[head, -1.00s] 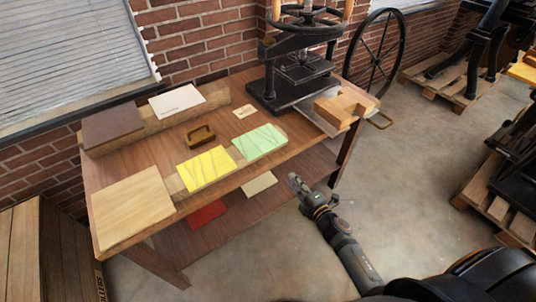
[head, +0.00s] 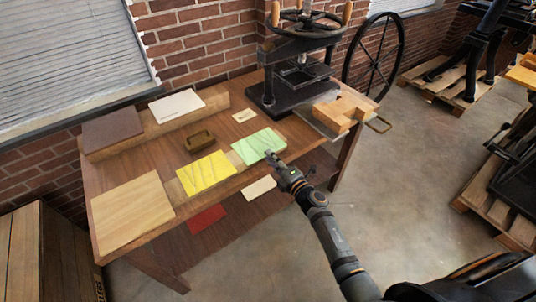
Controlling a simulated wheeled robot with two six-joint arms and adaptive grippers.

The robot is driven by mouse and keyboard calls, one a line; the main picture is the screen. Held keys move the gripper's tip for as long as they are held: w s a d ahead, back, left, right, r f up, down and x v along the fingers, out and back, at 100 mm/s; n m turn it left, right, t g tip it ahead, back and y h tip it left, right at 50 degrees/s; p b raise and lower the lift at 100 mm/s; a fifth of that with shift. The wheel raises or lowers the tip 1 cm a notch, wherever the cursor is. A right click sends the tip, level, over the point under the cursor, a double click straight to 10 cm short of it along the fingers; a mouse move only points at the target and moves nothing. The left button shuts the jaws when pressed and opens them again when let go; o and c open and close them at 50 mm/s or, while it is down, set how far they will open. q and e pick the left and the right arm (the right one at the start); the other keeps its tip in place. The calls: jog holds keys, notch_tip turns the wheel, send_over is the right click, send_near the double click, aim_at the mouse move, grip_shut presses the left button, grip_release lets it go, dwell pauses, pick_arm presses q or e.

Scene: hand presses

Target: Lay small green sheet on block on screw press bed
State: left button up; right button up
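The small green sheet (head: 252,148) lies flat near the table's front edge, right of a yellow sheet (head: 205,175). The screw press (head: 302,42) stands at the back right of the table, with its dark bed (head: 268,104) at the bottom. I cannot make out a block on that bed. Light wooden blocks (head: 340,115) sit just right of the press. My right gripper (head: 271,157) is at the green sheet's front right edge and covers a little of it. Whether it touches the sheet, or how wide its fingers are, is too small to tell. My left gripper is out of view.
A small brown tray (head: 200,143), a small card (head: 244,116), a white sheet (head: 177,105), a dark brown board (head: 112,132) and a pale board (head: 132,212) lie on the table. A red sheet (head: 207,219) lies on the lower shelf. Open floor lies right of the table.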

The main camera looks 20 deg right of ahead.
jog(key=shift+w+a, duration=0.2)
jog(key=shift+w, duration=0.35)
jog(key=shift+c, duration=0.4)
grip_shut()
